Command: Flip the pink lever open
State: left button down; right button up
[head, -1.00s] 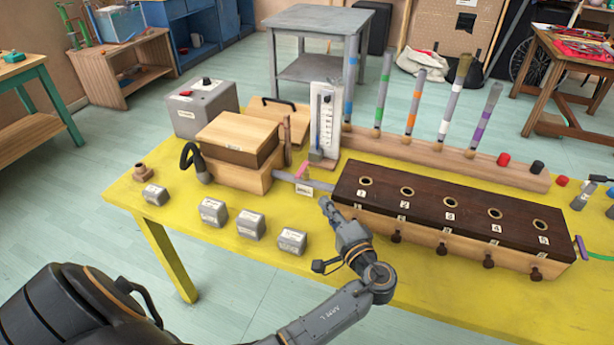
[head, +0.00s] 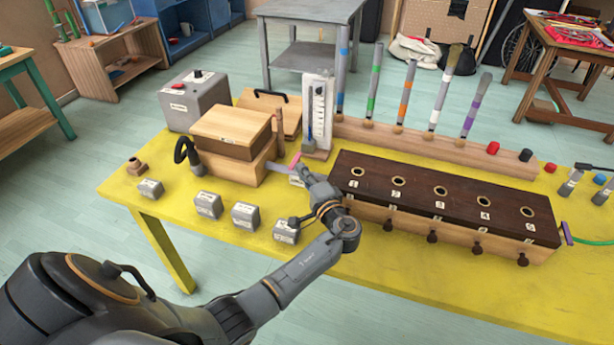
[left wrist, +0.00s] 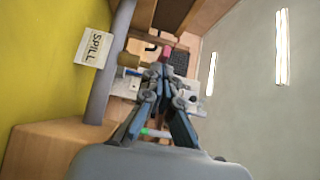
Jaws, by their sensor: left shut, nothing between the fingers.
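The small pink lever (head: 295,159) stands on the grey pipe between the wooden box and the dark-topped wooden chest. It also shows in the left wrist view (left wrist: 167,52), just beyond my fingertips. My left gripper (head: 303,172) is shut and empty, its tips close beside the lever on the near right side. I cannot tell whether they touch it. In the left wrist view the closed fingers (left wrist: 160,70) point at the lever. The grey pipe (left wrist: 106,85) runs past on the left, by a white SPILL tag (left wrist: 93,48). My right gripper is not in view.
The wooden box (head: 230,135) is left of the lever, and the chest with numbered holes (head: 440,200) is right. A white gauge (head: 318,110) stands just behind. Several grey labelled blocks (head: 245,215) sit in front on the yellow table (head: 130,190).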

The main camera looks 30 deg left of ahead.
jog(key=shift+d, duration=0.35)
pick_arm(q)
jog(key=shift+t, duration=0.3)
